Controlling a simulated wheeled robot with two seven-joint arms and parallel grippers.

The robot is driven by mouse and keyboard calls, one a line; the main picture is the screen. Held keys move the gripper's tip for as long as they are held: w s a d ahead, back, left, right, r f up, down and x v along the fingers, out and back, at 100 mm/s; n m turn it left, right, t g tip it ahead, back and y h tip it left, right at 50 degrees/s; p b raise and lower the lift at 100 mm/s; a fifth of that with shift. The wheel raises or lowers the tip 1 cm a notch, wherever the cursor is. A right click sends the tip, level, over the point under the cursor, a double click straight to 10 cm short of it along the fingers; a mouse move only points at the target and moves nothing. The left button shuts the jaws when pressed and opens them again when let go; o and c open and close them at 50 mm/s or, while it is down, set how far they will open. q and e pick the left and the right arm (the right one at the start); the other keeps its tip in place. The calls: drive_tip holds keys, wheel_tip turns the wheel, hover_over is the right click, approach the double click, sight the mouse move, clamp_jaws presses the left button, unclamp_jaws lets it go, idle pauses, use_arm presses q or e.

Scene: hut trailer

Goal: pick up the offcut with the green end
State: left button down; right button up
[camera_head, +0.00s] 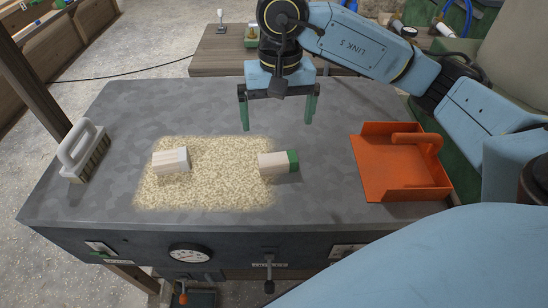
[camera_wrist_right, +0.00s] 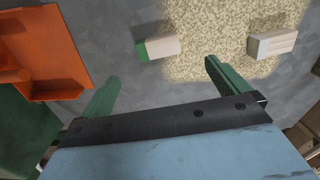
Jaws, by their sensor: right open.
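The offcut with the green end (camera_head: 274,163) lies at the right edge of a sawdust patch on the grey table, its green end to the right. It also shows in the right wrist view (camera_wrist_right: 160,47), beyond the fingertips. A plain pale offcut (camera_head: 171,161) lies on the left part of the sawdust; it shows in the wrist view too (camera_wrist_right: 272,43). My right gripper (camera_head: 279,127) is open and empty, above the table and behind the green-ended offcut. My left gripper is not in view.
The sawdust patch (camera_head: 215,193) covers the middle of the grey table (camera_head: 320,195). A brush (camera_head: 83,152) stands at the left. An orange dustpan (camera_head: 375,180) lies at the right. A gauge (camera_head: 189,254) sits on the front face. The table between gripper and dustpan is bare.

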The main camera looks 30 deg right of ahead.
drive_tip(key=b, duration=0.1)
hover_over(277, 158)
drive_tip(key=s, duration=0.1)
wheel_tip(277, 158, down, 7)
drive_tip(key=shift+r, duration=0.1)
drive_tip(key=f, duration=0.4)
drive_tip(key=f+b, duration=0.1)
drive_tip(key=f, duration=0.1)
drive_tip(key=shift+w+f, duration=0.25)
drive_tip(key=shift+w, duration=0.15)
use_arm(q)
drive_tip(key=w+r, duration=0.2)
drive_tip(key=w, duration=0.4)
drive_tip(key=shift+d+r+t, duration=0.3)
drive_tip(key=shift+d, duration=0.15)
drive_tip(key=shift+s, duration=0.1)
use_arm(e)
drive_tip(key=c, duration=0.9)
